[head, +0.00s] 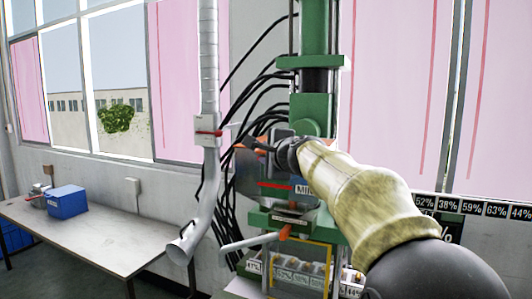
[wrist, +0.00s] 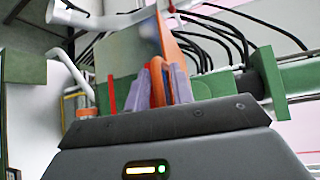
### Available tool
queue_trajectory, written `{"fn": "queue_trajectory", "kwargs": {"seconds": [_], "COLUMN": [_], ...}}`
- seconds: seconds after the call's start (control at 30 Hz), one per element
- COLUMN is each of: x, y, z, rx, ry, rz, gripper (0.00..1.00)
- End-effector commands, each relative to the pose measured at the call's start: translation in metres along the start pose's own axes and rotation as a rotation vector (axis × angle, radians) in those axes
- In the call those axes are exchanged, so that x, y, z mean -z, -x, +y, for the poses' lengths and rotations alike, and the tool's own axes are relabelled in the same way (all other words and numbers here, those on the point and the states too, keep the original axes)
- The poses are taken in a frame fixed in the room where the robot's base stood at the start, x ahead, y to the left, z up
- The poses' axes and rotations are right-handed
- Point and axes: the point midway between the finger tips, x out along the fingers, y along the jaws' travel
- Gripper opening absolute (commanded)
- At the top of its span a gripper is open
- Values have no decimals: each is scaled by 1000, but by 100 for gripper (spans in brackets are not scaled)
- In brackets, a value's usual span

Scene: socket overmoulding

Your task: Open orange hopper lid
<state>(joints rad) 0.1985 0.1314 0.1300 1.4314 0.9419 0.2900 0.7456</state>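The orange hopper lid (wrist: 172,47) shows in the wrist view as a thin tilted panel beyond my fingers. Its orange handle (wrist: 157,84) sits between the two grey-purple fingers of my gripper (wrist: 163,86), which look closed on it. In the head view my gripper (head: 283,152) is at the hopper on the green machine, with small orange parts of the lid (head: 243,146) beside it. My wrist and arm hide much of the lid and hopper there, so its exact angle is hard to tell.
The green press column (head: 315,95) stands behind my gripper. A grey pipe (head: 209,80) and several black cables (head: 262,90) run just left of it. A tray of sockets (head: 300,272) lies below. A table (head: 95,235) with a blue box (head: 68,202) stands at left.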

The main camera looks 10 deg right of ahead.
Motion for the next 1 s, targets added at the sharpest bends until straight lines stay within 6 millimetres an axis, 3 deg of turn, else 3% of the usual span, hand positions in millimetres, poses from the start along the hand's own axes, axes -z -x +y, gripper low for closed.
{"fn": "queue_trajectory", "kwargs": {"seconds": [0.03, 0.1, 1.0], "x": [0, 0, 6], "y": [0, 0, 3], "z": [0, 0, -10], "rx": [0, -1, -36], "ry": [0, 0, -33], "rz": [0, 0, 11], "gripper": [13, 0, 0]}}
